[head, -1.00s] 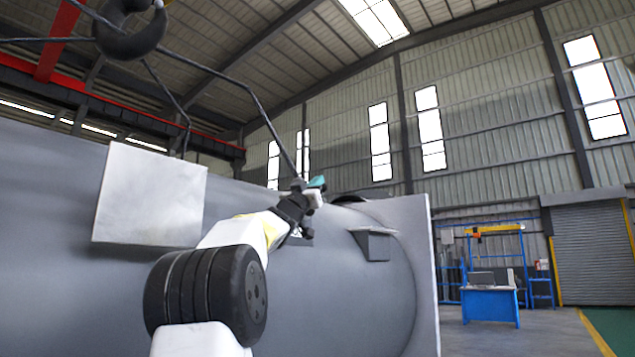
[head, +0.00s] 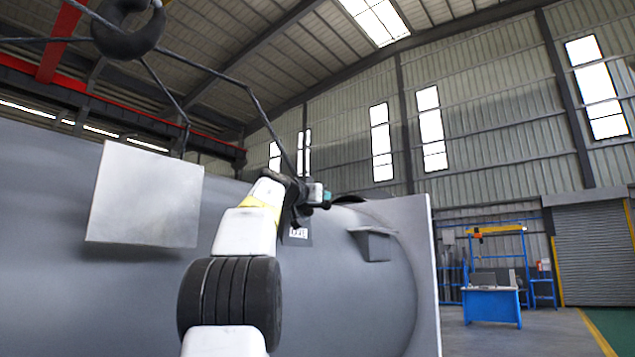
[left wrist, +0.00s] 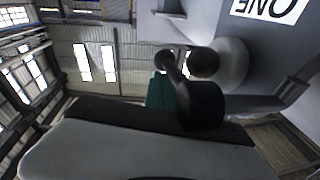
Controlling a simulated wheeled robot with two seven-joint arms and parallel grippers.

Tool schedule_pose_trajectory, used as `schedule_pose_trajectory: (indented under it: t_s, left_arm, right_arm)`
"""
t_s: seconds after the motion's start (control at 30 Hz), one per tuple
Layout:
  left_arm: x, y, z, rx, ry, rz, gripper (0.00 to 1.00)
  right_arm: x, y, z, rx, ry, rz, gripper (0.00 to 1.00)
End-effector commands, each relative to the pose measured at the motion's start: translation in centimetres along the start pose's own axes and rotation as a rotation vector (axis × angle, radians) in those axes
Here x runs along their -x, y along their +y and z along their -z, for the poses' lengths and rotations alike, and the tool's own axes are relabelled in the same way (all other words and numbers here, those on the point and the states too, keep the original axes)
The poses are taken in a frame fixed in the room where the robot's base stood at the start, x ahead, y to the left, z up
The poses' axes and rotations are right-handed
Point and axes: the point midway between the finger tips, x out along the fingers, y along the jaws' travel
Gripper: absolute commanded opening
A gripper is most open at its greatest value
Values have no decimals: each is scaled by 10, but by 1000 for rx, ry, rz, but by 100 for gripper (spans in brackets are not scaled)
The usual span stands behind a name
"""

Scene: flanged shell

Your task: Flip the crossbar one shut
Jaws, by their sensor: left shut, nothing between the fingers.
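A small plate with a white label (head: 298,233) sits on the grey shell (head: 350,290). In the left wrist view the label (left wrist: 270,10) reads "ONE" upside down. Next to it are a pale rounded mount and a black bar with a thick round end (left wrist: 200,105), which look like the crossbar. My left gripper (head: 325,196) is shut and empty, just above and right of the label in the head view. A teal piece shows at its tip. Whether it touches the bar, and the bar's exact position, I cannot tell. My right gripper is out of view.
A square pale plate (head: 145,195) stands off the shell at left. A small bracket (head: 372,244) juts out right of the label, before the end flange (head: 424,270). A crane hook (head: 127,30) with slings hangs above. A blue workbench (head: 492,305) is far right.

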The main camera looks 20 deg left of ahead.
Motion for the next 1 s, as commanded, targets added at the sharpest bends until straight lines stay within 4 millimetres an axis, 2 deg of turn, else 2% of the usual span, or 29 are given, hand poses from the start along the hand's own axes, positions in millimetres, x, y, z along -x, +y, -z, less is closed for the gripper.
schedule_pose_trajectory:
  t_s: [0.5,0.87,1.0]
  left_arm:
    - [2,1,-7,-13,-89,-14,0]
    - [3,1,-7,-13,-88,-14,0]
    - [10,-1,-2,-13,-86,-13,0]
  right_arm:
    - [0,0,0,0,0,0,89]
    - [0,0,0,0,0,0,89]
    - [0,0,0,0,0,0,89]
